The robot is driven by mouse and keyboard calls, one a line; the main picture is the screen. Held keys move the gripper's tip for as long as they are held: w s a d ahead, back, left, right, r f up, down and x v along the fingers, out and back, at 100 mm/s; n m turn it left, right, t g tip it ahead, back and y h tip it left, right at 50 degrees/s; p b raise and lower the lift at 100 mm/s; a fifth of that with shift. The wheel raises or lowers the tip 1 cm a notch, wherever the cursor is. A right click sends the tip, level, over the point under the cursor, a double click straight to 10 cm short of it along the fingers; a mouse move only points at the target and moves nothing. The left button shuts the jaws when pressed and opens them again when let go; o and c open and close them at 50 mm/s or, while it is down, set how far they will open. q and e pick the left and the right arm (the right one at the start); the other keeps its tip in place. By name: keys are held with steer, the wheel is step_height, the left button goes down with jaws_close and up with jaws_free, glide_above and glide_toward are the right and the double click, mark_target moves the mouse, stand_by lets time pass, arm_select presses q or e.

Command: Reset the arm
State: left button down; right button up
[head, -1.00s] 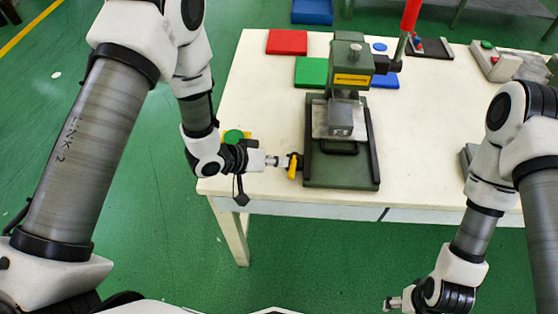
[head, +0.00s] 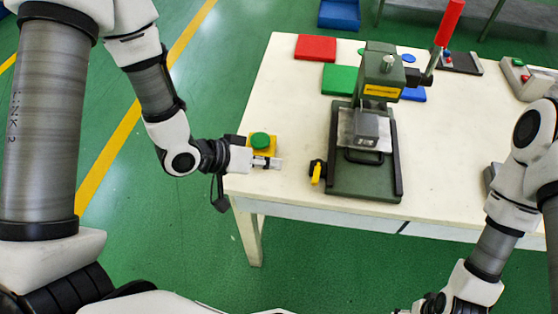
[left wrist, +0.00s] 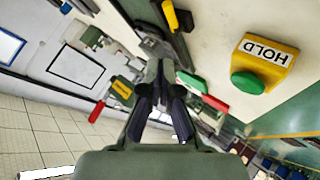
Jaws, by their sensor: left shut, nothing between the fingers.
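My left gripper (head: 277,163) is shut and empty over the near left corner of the white table. It is just in front of a yellow box with a green button (head: 260,141) and left of a yellow lever (head: 316,173), apart from the lever. In the left wrist view its fingers (left wrist: 158,80) are together, and the yellow box, marked HOLD (left wrist: 268,58), is to their right. My right gripper (head: 402,311) is barely in view at the bottom edge, and its jaws cannot be made out.
A green press (head: 366,190) with a red-handled arm (head: 449,22) stands on the white table (head: 290,100), right of the lever. Red (head: 315,47), green (head: 338,78) and blue (head: 413,94) plates lie behind. Green floor is open left of the table.

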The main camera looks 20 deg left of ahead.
arm_select(q)
steer(key=shift+d, duration=0.15)
steer(key=s+a+f+n+g+y, duration=0.1)
steer(key=s+a+f+g+y, duration=0.1)
steer(key=s+f, duration=0.5)
steer(key=s+a+f+n+g+y, duration=0.15)
steer(key=s+f, duration=0.35)
steer(key=f, duration=0.5)
steer(key=s+a+f+g+y, duration=0.3)
steer(key=s+a+f+y, duration=0.1)
steer(key=s+a, duration=0.2)
steer(key=shift+s+a+f+m+y, duration=0.2)
steer(key=shift+a+m+y, duration=0.15)
steer(key=shift+a, duration=0.05)
